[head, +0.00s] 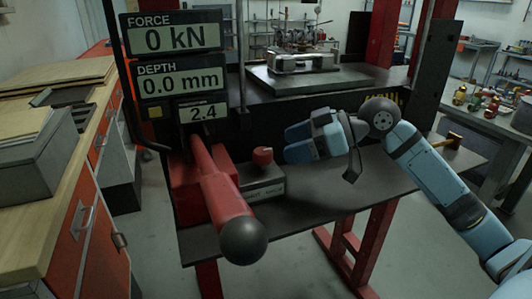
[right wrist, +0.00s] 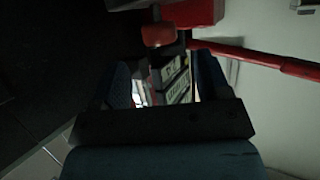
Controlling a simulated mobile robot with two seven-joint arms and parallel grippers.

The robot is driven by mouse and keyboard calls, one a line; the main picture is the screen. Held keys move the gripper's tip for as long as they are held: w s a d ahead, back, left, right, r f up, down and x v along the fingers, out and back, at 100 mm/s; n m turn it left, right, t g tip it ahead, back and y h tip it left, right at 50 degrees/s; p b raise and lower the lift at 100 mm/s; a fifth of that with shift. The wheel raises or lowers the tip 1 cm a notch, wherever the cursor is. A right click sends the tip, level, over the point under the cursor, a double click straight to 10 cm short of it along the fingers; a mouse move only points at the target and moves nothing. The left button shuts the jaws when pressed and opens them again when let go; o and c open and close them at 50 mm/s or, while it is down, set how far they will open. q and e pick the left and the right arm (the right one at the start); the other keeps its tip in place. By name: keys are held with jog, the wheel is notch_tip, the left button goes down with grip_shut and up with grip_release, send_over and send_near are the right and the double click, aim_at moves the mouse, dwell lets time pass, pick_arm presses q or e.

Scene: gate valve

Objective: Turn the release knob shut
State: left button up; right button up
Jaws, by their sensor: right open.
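The release knob (head: 263,155) is a small red knob on a grey block (head: 264,187), on the press's dark shelf right of the red lever base. My right gripper (head: 292,143) is open, just right of the knob in the head view, with its fingers pointing left toward it and apart from it. In the right wrist view the red knob (right wrist: 158,35) shows beyond and between the fingers of my right gripper (right wrist: 160,72). Nothing is held. My left gripper is not in view.
A thick red pump lever (head: 219,190) with a dark ball end (head: 242,240) sticks out toward me, left of the knob. Displays (head: 178,80) read 0 kN, 0.0 mm and 2.4. A metal plate (head: 325,78) lies behind.

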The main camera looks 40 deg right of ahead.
aim_at(270, 152)
jog(key=x, duration=0.6)
jog(key=shift+w+f, duration=0.1)
jog(key=shift+c, duration=0.3)
jog(key=c, duration=0.9)
